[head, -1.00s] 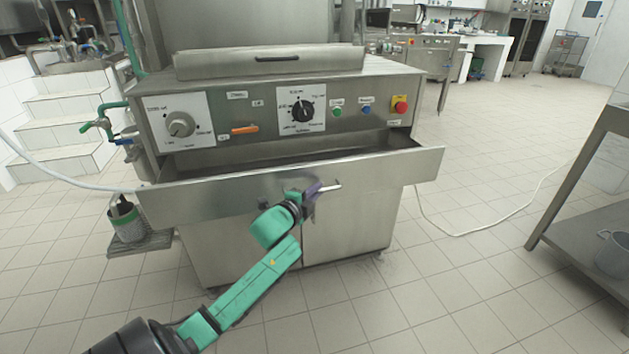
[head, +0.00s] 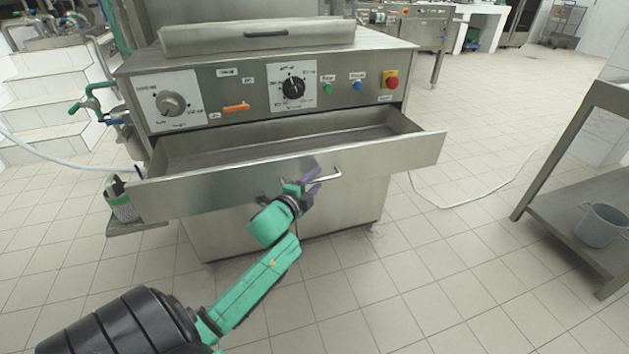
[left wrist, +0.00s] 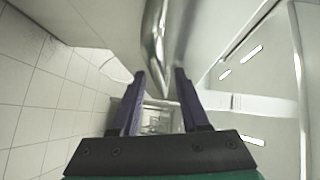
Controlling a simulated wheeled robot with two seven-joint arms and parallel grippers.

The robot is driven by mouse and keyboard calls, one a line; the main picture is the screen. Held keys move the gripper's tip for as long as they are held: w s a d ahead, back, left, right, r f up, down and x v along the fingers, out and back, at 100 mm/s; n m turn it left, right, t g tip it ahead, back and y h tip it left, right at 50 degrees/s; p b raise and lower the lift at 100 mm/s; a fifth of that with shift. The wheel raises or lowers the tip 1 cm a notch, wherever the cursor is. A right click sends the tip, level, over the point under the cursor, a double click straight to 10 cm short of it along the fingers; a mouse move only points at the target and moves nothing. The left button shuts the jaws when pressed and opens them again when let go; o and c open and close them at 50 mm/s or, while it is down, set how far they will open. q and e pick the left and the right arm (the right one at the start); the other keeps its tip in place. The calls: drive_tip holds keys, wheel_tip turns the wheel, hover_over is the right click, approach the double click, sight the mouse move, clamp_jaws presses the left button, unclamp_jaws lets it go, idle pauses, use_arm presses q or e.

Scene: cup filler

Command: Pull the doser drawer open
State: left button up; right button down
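The doser drawer (head: 225,193) is a wide steel tray under the control panel. It stands pulled out, with its empty inside floor showing. Its bar handle (head: 331,177) is on the front, partly hidden by my left gripper (head: 314,180). The gripper's purple fingers are at the handle. In the left wrist view, the fingers of the left gripper (left wrist: 160,92) stand apart. The handle bar (left wrist: 153,32) runs down between their tips, with some gap visible beside it; contact is unclear. My right gripper is not in view.
The doser machine (head: 345,100) carries knobs and buttons above the drawer. A can (head: 122,207) sits on a small side shelf at left. A steel table (head: 575,205) with a bucket (head: 602,226) stands at right.

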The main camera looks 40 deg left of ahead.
use_arm(q)
drive_tip(key=shift+s+d, duration=0.1)
drive_tip(key=shift+s, duration=0.25)
drive_tip(key=p+v, duration=0.2)
drive_tip(key=v, duration=1.1)
drive_tip(key=shift+s+r, duration=0.2)
drive_tip(key=shift+s, duration=0.2)
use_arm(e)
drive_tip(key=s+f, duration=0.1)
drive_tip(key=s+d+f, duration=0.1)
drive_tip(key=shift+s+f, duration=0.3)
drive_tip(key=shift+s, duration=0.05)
